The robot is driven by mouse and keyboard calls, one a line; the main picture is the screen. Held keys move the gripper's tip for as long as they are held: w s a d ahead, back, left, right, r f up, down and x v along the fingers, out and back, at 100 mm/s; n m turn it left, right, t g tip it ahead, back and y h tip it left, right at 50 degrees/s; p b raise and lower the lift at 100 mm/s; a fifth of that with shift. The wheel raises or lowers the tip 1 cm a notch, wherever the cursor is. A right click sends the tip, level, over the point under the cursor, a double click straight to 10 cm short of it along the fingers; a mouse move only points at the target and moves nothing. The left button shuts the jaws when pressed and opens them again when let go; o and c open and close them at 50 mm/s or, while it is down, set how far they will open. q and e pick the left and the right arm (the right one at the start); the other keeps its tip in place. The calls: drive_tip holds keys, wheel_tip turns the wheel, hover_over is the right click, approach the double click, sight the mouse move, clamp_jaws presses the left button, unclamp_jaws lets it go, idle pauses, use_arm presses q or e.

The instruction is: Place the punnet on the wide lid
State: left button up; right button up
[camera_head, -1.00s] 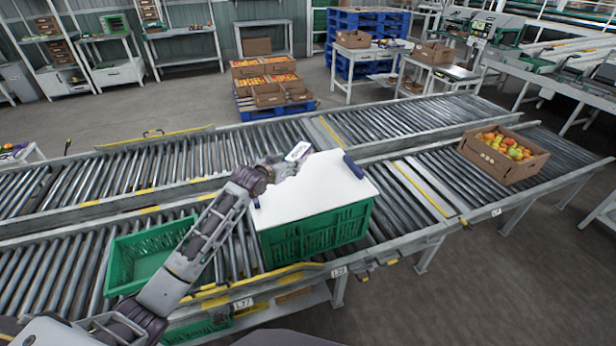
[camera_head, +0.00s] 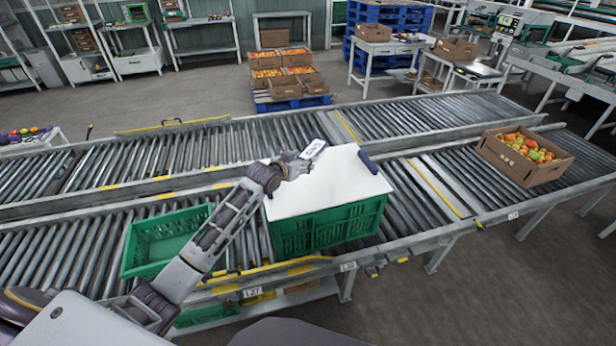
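The wide lid (camera_head: 325,185) is a flat white board lying on top of a green crate (camera_head: 330,228) on the near roller conveyor. My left gripper (camera_head: 297,163) is at the lid's far left part, small and partly merged with a small white item with a dark marking (camera_head: 313,149). That item is at my fingertips near the lid's back edge. I cannot tell whether it is the punnet, nor whether my fingers are closed on it. No other punnet is clearly visible. My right gripper is out of view.
An empty green crate (camera_head: 128,262) stands left on the conveyor, beside my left arm. A cardboard box (camera_head: 515,165) of tomatoes stands at the right. The lid's middle and front are bare.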

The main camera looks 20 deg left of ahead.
use_arm(q)
drive_tip(key=shift+f, duration=2.4)
drive_tip(key=shift+f, duration=1.85)
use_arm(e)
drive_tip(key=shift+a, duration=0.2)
use_arm(q)
drive_tip(key=shift+f, duration=0.15)
drive_tip(key=o, duration=1.1)
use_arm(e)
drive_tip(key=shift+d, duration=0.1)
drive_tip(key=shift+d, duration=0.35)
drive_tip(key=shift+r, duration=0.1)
